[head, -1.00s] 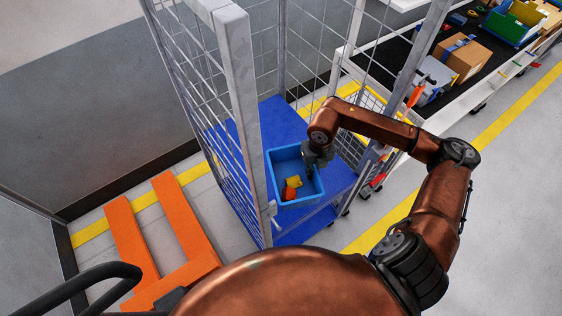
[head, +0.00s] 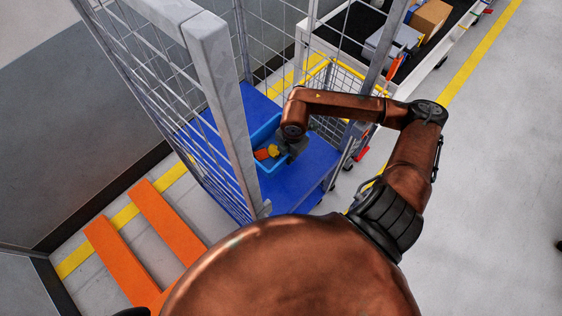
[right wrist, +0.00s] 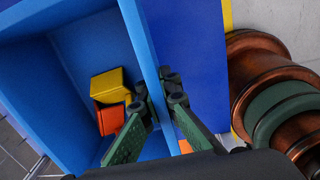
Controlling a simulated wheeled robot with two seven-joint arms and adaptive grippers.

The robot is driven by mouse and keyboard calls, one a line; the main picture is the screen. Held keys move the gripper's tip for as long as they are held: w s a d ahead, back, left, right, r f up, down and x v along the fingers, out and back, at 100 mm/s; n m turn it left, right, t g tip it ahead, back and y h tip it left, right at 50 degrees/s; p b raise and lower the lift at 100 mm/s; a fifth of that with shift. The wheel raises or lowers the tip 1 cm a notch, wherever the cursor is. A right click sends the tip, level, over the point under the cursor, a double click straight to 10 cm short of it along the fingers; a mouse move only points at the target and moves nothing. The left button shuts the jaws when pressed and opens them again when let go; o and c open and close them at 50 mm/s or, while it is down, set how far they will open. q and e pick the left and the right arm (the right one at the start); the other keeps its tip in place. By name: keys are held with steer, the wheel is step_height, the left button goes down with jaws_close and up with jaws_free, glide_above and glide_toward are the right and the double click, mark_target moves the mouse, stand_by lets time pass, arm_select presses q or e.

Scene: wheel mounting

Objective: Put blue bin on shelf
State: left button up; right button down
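The blue bin (head: 264,136) is at the blue shelf (head: 307,172) of a grey mesh cage, partly hidden behind the cage's front post. It holds an orange piece (head: 261,154) and a yellow piece (head: 274,150). My right gripper (head: 284,147) is at the bin's right side. In the right wrist view, its green fingers (right wrist: 160,98) straddle the bin's wall (right wrist: 138,35), one inside and one outside, closed on it. Whether the bin's base touches the shelf is hard to tell. My left gripper is not in view.
The cage's thick grey post (head: 222,95) and mesh sides stand close around the bin. Bare shelf lies right of the bin. Orange forks (head: 125,258) lie on the floor at left. A black-topped bench (head: 350,28) with a cardboard box (head: 430,18) stands behind.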

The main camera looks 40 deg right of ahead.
step_height(320, 180, down, 4)
steer(key=shift+w+a+r+b, duration=0.1)
steer(key=shift+w+r+b, duration=0.1)
steer(key=shift+b, duration=0.1)
step_height(320, 180, down, 4)
steer(key=shift+f+b, duration=0.15)
steer(key=shift+b, duration=0.3)
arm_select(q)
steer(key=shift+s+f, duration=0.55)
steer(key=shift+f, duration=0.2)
arm_select(e)
steer(key=shift+s, duration=0.1)
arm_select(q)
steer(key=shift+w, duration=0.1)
arm_select(e)
steer(key=c, duration=2.2)
jaws_free()
steer(key=shift+o, duration=0.2)
